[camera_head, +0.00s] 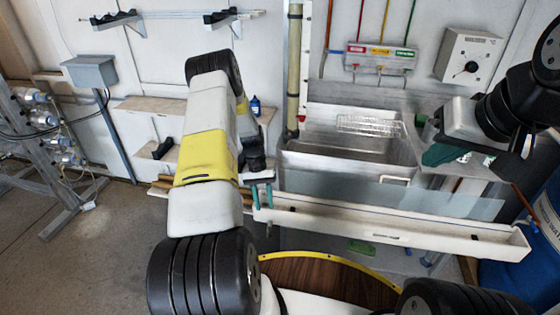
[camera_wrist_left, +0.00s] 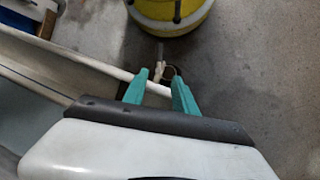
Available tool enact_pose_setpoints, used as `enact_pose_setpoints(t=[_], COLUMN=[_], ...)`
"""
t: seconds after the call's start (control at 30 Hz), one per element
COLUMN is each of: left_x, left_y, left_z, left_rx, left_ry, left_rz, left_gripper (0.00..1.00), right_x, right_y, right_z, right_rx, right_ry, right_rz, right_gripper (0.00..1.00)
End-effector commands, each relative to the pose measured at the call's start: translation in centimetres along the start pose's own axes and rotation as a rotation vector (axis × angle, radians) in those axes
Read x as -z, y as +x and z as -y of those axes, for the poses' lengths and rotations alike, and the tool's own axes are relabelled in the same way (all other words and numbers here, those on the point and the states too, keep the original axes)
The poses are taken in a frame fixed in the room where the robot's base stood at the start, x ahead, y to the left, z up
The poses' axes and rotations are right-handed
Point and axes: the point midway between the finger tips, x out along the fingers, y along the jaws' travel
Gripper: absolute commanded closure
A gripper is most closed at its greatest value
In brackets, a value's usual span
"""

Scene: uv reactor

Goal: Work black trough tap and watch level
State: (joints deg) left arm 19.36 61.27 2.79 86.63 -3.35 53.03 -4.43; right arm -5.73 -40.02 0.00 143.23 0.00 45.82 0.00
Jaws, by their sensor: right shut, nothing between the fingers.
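The long white trough (camera_head: 400,230) runs across in front of the sink; its rim (camera_wrist_left: 105,72) also shows in the wrist view. My left gripper (camera_head: 262,195) is at its left end, fingers down. In the left wrist view, the teal fingers (camera_wrist_left: 158,92) are apart, with a pale piece and a small dark loop (camera_wrist_left: 174,72) just beyond the tips. I cannot tell whether this loop is the black tap, or whether the fingers touch it. My right gripper (camera_head: 432,130) is shut and empty above the sink's right side, its fingers partly hidden. The water level cannot be made out.
A metal sink (camera_head: 345,150) with a wire rack stands behind the trough. A blue barrel (camera_head: 545,215) is at the right. A yellow round container (camera_wrist_left: 172,12) stands on the floor beyond the left fingers. A metal frame (camera_head: 50,165) stands left; the floor before it is clear.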

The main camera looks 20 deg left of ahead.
Motion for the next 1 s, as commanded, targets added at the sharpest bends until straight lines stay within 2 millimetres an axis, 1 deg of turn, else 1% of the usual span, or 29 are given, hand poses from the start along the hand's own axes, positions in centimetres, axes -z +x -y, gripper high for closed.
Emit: enact_pose_setpoints(t=[0.03,0.27,0.37,0.5,0.53,0.6,0.8,1.0], left_x=[-0.1,-0.1,-0.1,-0.2,-0.2,-0.3,-0.4,-0.3], left_y=[0.6,3.1,4.7,7.2,7.4,7.2,7.3,7.3], left_z=[0.0,0.0,-0.1,-0.1,0.1,0.1,-0.4,-0.8], left_rx=[0.000,-0.001,-0.001,-0.002,-0.016,-0.094,-0.286,-0.434], left_ry=[0.000,0.000,0.000,-0.001,-0.035,-0.223,-0.687,-1.044], left_rz=[0.004,0.004,0.004,0.005,-0.006,-0.046,-0.144,-0.220], left_gripper=[0.67,0.67,0.67,0.67,0.67,0.67,0.67,0.67], right_x=[0.0,0.0,0.0,0.0,0.0,0.0,0.0,0.0], right_y=[0.0,0.0,0.0,0.0,0.0,0.0,0.0,0.0], right_z=[0.0,0.0,0.0,0.0,0.0,0.0,0.0,0.0], right_rx=[0.000,0.000,0.000,0.000,0.000,0.000,0.000,0.000], right_ry=[0.000,0.000,0.000,0.000,0.000,0.000,0.000,0.000], right_rz=[0.000,-0.001,-0.001,-0.001,-0.001,-0.001,-0.001,-0.001], right_gripper=[1.00,1.00,1.00,1.00,1.00,1.00,1.00,1.00])
